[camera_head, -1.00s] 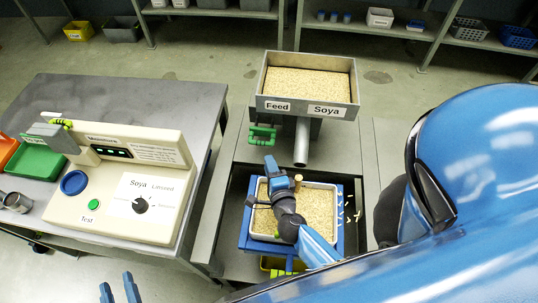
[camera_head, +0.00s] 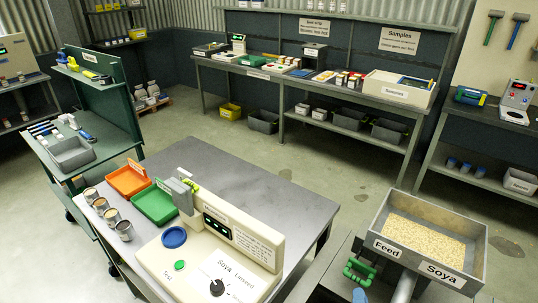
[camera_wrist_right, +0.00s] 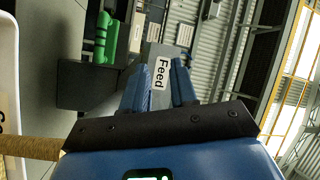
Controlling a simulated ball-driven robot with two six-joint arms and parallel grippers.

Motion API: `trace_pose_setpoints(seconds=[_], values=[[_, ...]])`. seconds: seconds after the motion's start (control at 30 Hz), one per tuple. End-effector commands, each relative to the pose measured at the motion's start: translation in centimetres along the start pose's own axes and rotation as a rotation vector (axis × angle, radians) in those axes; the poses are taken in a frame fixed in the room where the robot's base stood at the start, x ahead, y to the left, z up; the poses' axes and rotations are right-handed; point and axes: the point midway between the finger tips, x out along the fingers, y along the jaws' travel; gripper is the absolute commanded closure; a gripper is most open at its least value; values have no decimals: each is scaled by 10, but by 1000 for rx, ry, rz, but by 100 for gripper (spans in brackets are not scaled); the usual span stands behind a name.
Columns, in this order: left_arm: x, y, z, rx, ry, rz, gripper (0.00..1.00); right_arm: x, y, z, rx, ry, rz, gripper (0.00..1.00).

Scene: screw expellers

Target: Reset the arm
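My right gripper (camera_wrist_right: 160,92) shows in the right wrist view as two blue fingers standing apart, with no object seen between them. Past the fingers is a grey surface with a "Feed" label (camera_wrist_right: 162,74). In the head view only a small blue tip of the right gripper (camera_head: 360,296) shows at the bottom edge, below the green handle (camera_head: 359,271) by the feed hopper (camera_head: 468,215). The hopper holds pale grain. My left gripper is not in view.
The grey table (camera_head: 270,185) at centre left bears a moisture tester (camera_head: 215,260), a green tray (camera_head: 155,205), an orange tray (camera_head: 128,180) and several metal cups (camera_head: 110,217). A long bench (camera_head: 300,90) stands at the back. Open floor (camera_head: 365,170) lies between.

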Motion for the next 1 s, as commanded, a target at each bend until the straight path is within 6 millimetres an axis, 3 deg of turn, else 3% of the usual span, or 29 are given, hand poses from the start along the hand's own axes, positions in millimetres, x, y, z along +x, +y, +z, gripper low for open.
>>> trace_pose_setpoints(seconds=[0.3,0.6,0.8,1.0], values=[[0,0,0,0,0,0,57,-53,-32,-13,-595,-50,-129,73],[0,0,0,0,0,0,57,-109,-37,-19,-1062,-136,-150,73],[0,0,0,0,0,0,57,-132,-28,-25,-1117,-174,-102,73],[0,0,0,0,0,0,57,-135,-25,-26,-1117,-176,-87,73]])
